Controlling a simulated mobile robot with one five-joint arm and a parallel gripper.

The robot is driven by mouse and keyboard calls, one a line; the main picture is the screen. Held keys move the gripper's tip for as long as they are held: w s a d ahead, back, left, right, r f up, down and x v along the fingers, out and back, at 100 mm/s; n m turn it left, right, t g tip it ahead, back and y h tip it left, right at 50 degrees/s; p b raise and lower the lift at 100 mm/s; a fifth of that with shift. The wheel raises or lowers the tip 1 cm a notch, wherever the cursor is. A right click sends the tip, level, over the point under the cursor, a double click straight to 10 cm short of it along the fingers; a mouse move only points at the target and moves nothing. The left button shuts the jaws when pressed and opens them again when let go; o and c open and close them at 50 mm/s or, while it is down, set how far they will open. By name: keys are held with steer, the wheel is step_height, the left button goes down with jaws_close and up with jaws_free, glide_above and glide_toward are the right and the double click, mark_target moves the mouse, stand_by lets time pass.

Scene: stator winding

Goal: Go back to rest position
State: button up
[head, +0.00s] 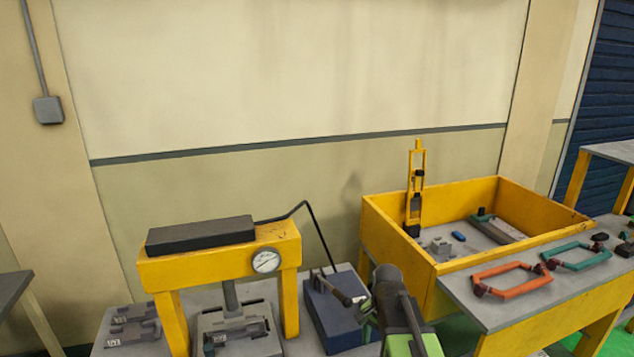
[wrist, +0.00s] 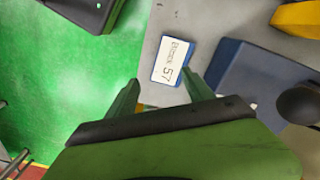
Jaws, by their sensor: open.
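My gripper (wrist: 160,77) shows in the wrist view with its two green fingers apart and nothing between them. The gap between fingers and card is hard to judge. In the head view, my dark and green arm shows at the bottom, right of the blue box (head: 336,318); the fingers cannot be made out clearly there.
A yellow press (head: 215,262) with a dial gauge (head: 265,260) stands left of the arm. A yellow-walled bin (head: 540,208) holding small parts stands to the right, behind a grey bench (head: 500,318) with orange (head: 512,280) and teal (head: 575,256) coil frames. Green floor (wrist: 60,75) shows left in the wrist view.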

steer(key=s+f+n, duration=0.2)
steer(key=s+n, duration=0.4)
steer(key=n, duration=0.2)
steer(key=shift+s+f+n, duration=0.2)
steer(key=shift+s+n, duration=0.05)
steer(key=shift+n, duration=0.05)
steer(key=shift+a, duration=0.1)
stand_by(0.4)
